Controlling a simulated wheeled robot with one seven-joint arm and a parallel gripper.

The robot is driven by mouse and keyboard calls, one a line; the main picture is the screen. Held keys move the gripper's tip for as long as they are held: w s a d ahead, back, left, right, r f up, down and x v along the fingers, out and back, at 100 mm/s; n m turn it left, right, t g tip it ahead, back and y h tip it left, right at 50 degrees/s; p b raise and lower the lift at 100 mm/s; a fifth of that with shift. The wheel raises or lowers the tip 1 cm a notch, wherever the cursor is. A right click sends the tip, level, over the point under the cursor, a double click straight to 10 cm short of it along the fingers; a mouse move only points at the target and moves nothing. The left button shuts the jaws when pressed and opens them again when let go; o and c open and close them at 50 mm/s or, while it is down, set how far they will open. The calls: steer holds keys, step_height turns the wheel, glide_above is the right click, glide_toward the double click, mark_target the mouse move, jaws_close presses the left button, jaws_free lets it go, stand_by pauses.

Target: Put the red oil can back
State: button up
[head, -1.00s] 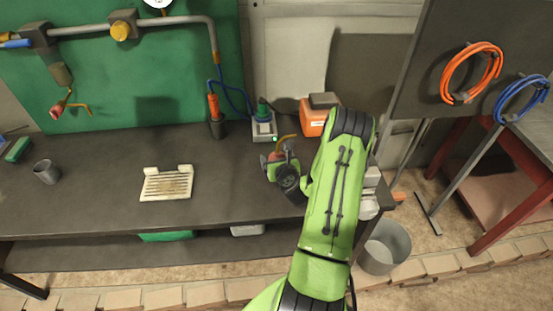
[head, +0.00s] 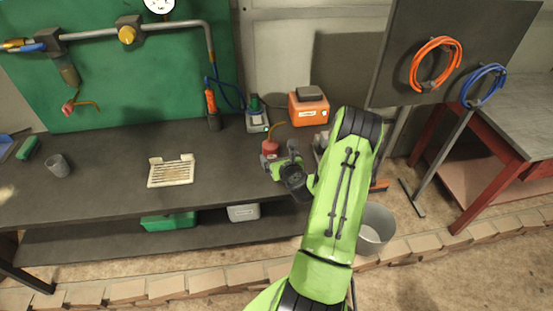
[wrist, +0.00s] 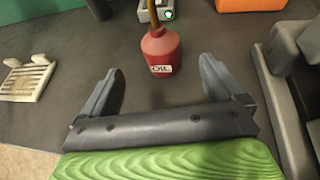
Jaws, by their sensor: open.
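The red oil can (head: 270,148) stands upright on the dark workbench (head: 110,150), just beyond my gripper (head: 279,156) in the head view. In the wrist view the can (wrist: 161,54) shows a white OIL label and a thin yellowish spout, cut off at the top edge. My gripper (wrist: 160,76) is open and empty. Its fingers point toward the can, one to each side of it, with a gap between can and palm. Neither finger visibly touches it.
A grey device with a green light (head: 257,116) and an orange box (head: 308,106) stand behind the can. Grey blocks (wrist: 290,75) sit close to the right finger. A white slatted tray (head: 171,172) and grey cup (head: 58,166) lie left. Bench between tray and gripper is clear.

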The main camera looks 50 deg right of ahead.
steer(key=w+a+r+n+y, duration=0.3)
steer(key=a+r+n, duration=0.2)
steer(key=a+n, duration=0.25)
steer(key=w+a+r+n+y, duration=0.3)
steer(key=a+r+n, duration=0.2)
steer(key=a+n, duration=0.25)
steer(key=s+a+r+n+g+y, duration=0.2)
steer(key=s+a+r+n+g, duration=0.15)
steer(key=a+r+n, duration=0.45)
steer(key=s+a+r+n+g, duration=0.1)
steer(key=s+a+n, duration=0.2)
steer(key=s+n, duration=0.3)
steer(key=s+a+r+n+g+h, duration=0.1)
steer(key=s+a+n, duration=0.3)
steer(key=s, duration=0.5)
steer(key=s+a+r+n+g, duration=0.1)
steer(key=s+a+r+n, duration=0.2)
steer(key=s+n, duration=0.5)
steer(key=shift+s+a+r+n+h, duration=0.25)
steer(key=shift+s+a+n+h, duration=0.05)
steer(key=shift+s+d, duration=0.1)
